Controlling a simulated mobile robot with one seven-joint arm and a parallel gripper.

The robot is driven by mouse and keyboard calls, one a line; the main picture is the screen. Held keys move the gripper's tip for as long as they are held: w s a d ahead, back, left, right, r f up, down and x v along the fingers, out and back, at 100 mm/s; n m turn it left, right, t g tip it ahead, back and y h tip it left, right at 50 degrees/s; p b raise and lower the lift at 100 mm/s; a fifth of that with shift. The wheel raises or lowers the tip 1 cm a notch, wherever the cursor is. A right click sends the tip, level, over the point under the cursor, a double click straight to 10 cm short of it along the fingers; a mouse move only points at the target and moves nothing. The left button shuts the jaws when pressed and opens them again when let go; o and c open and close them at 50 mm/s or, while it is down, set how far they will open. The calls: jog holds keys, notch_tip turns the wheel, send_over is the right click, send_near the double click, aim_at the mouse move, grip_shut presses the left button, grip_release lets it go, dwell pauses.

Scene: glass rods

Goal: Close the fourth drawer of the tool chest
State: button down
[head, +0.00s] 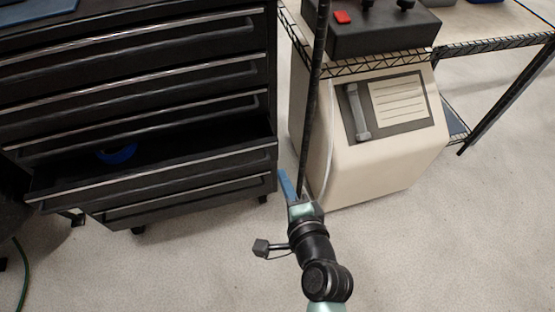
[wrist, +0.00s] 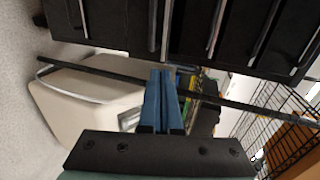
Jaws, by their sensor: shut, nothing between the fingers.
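The black tool chest (head: 140,75) fills the left of the head view; its top is partly cut off. One low drawer (head: 160,181) is pulled out towards me, and the drawers above it look closed. A blue round object (head: 117,154) lies inside the open drawer. My gripper (head: 284,178) is beside the drawer's right front corner; I cannot tell whether it touches. In the wrist view, its blue fingers (wrist: 166,75) are together and empty, pointing at the chest's dark fronts (wrist: 200,28).
A black upright pole (head: 316,90) of a wire shelf stands close to my gripper on the right. Behind it is a beige cabinet (head: 395,165). A black box with a red button (head: 342,17) sits on the shelf. The carpet in front of the drawer (head: 190,265) is clear.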

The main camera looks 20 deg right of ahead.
aim_at(269, 146)
jog(key=b+x, duration=0.2)
jog(key=x, duration=0.7)
jog(key=shift+w+b, duration=0.15)
jog(key=shift+b, duration=0.2)
jog(key=shift+r, duration=0.1)
jog(key=shift+w, duration=0.1)
jog(key=w+b, duration=0.1)
jog(key=w, duration=0.7)
jog(key=shift+w, duration=0.4)
jog(key=shift+w+a+r, duration=0.1)
jog(key=shift+r, duration=0.2)
jog(key=shift+r, duration=0.1)
